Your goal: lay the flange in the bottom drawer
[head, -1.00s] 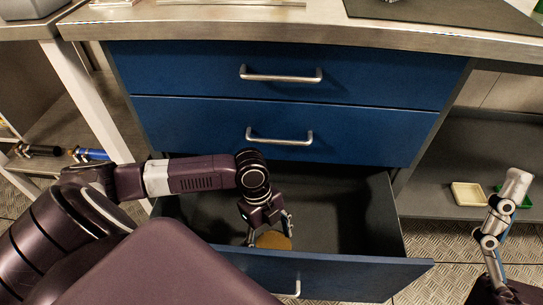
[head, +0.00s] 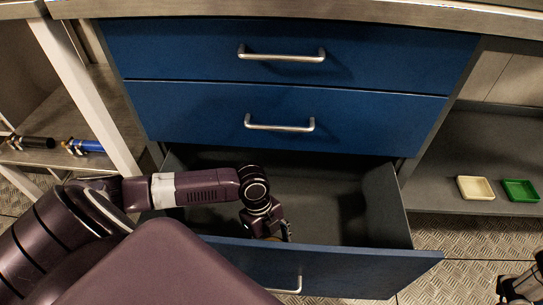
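The bottom drawer (head: 376,200) is pulled open, and its dark grey inside shows. My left gripper (head: 272,234) points down into the drawer, close behind the front panel. Its fingertips are mostly hidden by that panel, so I cannot see whether they are open or shut. The flange is not clearly visible now; the place under the gripper, where a tan round piece showed earlier, is hidden by the panel and the gripper. My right gripper (head: 522,285) shows only in part at the lower right edge, away from the drawer.
Two closed blue drawers (head: 290,110) stand above the open one. On the lower shelf at right are a cream tray (head: 475,188) and a green tray (head: 520,190). A black and a blue cylinder (head: 88,146) lie on the left shelf. The drawer's right half looks empty.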

